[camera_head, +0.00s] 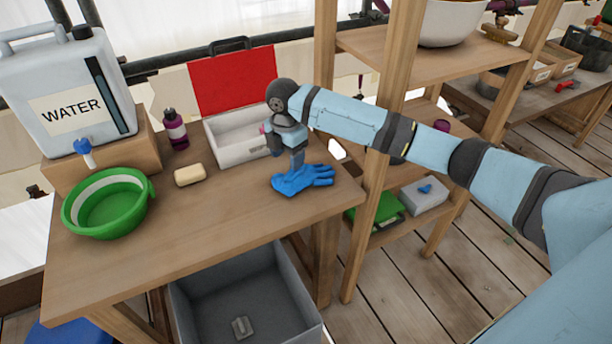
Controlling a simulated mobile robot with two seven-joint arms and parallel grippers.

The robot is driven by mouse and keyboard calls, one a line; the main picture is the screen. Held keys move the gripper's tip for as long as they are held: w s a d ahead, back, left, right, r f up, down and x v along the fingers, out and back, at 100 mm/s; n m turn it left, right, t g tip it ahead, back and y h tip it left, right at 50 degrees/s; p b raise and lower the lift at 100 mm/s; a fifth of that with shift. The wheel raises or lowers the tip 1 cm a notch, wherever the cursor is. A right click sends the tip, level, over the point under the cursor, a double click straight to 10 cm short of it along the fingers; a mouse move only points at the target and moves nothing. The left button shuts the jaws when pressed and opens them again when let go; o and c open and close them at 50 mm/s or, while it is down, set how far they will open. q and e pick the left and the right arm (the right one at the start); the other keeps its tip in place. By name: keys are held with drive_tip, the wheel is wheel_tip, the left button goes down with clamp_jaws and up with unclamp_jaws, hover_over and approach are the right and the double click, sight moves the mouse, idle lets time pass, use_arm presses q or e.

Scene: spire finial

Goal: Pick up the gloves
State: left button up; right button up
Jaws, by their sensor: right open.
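A pair of blue gloves (303,180), or a single glove shape, lies flat on the wooden table near its right edge. I cannot tell whether there is one or two. My right gripper (297,168) points down right over the gloves, with its fingertips at or just above their upper side. It is open, and the small gap between fingers and gloves is hard to judge. My light blue right arm reaches in from the right. My left gripper does not show.
A grey bin (245,300) sits below. A wooden shelf post (385,150) stands close right.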

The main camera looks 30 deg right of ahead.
sight(290, 175)
wheel_tip(290, 175, down, 2)
drive_tip(key=shift+w+f, duration=0.1)
drive_tip(key=shift+d+f, duration=0.2)
drive_tip(key=shift+f, duration=2.45)
drive_tip(key=shift+c, duration=0.4)
drive_tip(key=c, duration=0.9)
